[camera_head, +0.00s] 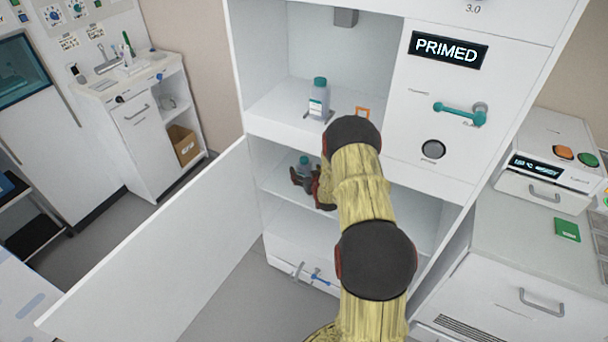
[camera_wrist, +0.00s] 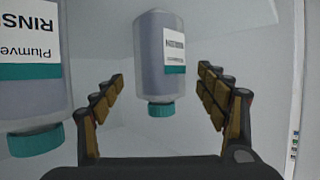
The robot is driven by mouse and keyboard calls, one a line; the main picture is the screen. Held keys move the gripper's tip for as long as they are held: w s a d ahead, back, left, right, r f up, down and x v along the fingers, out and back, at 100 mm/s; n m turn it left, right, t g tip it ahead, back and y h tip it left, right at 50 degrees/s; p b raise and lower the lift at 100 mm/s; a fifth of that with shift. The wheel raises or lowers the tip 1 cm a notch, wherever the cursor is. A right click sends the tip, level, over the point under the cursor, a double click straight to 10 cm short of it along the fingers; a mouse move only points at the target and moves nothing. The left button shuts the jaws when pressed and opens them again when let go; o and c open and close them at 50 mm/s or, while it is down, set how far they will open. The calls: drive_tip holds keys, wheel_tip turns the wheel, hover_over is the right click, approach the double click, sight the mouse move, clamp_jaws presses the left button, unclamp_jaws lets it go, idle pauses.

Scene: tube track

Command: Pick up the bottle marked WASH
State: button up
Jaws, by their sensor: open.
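My gripper (camera_head: 306,178) reaches into the lower shelf space of the tall white cabinet, fingers apart. A teal-capped bottle (camera_head: 304,161) shows at its fingers. In the wrist view, bottles appear cap down. A grey bottle with a teal cap (camera_wrist: 158,60) is centred between the open fingers (camera_wrist: 162,76), apparently a little beyond their tips; its small label is too blurred to read. A larger-looking bottle (camera_wrist: 30,95) at the left edge has a label beginning RINS. I cannot read WASH on any bottle. Another teal-capped bottle (camera_head: 318,101) stands on the upper shelf; its label is unreadable.
The cabinet door (camera_head: 160,255) stands open to the left. The upper shelf (camera_head: 275,108) lies above my gripper. A panel marked PRIMED (camera_head: 449,50) and a teal handle (camera_head: 460,112) are to the right. A drawer unit (camera_head: 530,300) stands at the right.

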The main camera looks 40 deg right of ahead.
drive_tip(key=shift+w+d+f, duration=0.2)
drive_tip(key=shift+w+f, duration=0.05)
drive_tip(key=shift+w, duration=0.3)
drive_tip(key=b+x, duration=0.2)
drive_tip(key=x, duration=0.4)
drive_tip(key=shift+w+d, duration=0.1)
drive_tip(key=c, duration=0.3)
drive_tip(key=c, duration=1.4)
